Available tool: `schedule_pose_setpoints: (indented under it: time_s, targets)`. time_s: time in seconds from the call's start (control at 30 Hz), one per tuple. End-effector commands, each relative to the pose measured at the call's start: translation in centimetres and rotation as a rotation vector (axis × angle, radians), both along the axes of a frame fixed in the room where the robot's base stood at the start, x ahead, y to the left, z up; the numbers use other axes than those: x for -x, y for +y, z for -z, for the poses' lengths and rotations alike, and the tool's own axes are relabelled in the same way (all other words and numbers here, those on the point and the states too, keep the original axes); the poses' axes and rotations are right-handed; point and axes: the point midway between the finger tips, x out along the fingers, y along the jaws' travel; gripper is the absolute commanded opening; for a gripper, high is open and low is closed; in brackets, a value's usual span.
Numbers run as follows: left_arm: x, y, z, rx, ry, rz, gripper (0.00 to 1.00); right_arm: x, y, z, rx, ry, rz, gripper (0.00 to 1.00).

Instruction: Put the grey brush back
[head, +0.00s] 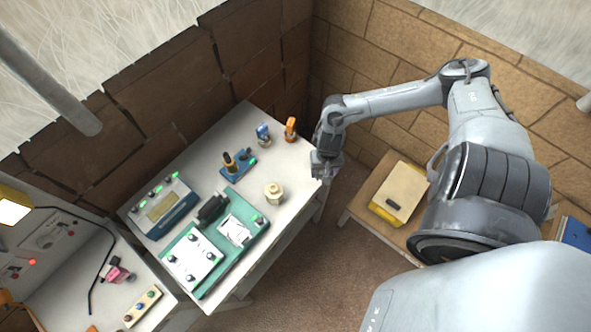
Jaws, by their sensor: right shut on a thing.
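My right gripper (325,172) is at the right end of the white table (272,143), by its edge. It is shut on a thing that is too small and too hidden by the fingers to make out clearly. I cannot tell for certain whether it is the grey brush. My left gripper is not in view.
An orange item (290,129), a blue item (263,134), a blue holder (237,166) and a cream pot (273,193) stand on the table. A green board (244,231) lies in front. A wooden stand (359,213) at right bears a yellow case (399,190) with a dark oblong piece (394,207).

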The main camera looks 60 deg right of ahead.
Motion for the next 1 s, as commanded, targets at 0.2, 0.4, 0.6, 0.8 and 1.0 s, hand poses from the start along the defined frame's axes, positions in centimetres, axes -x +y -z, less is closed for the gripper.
schedule_pose_setpoints:
  time_s: [0.2, 0.4, 0.6, 0.8, 1.0]
  targets:
    - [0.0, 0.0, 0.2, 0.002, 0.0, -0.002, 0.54, -0.2, 0.0, 1.2, -0.002, -0.003, 0.004, 0.39]
    - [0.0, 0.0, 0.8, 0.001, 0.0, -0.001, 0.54, -3.5, 0.1, 3.2, -0.005, -0.005, 0.006, 0.39]
    - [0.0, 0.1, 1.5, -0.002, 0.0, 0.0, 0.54, -7.4, 0.0, 5.5, -0.004, -0.004, 0.006, 0.39]
    - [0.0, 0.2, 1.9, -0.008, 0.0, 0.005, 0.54, -10.0, -0.1, 7.1, -0.002, -0.003, 0.003, 0.39]
    - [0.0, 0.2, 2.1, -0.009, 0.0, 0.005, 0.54, -10.7, -0.2, 7.6, 0.0, 0.0, 0.001, 0.39]
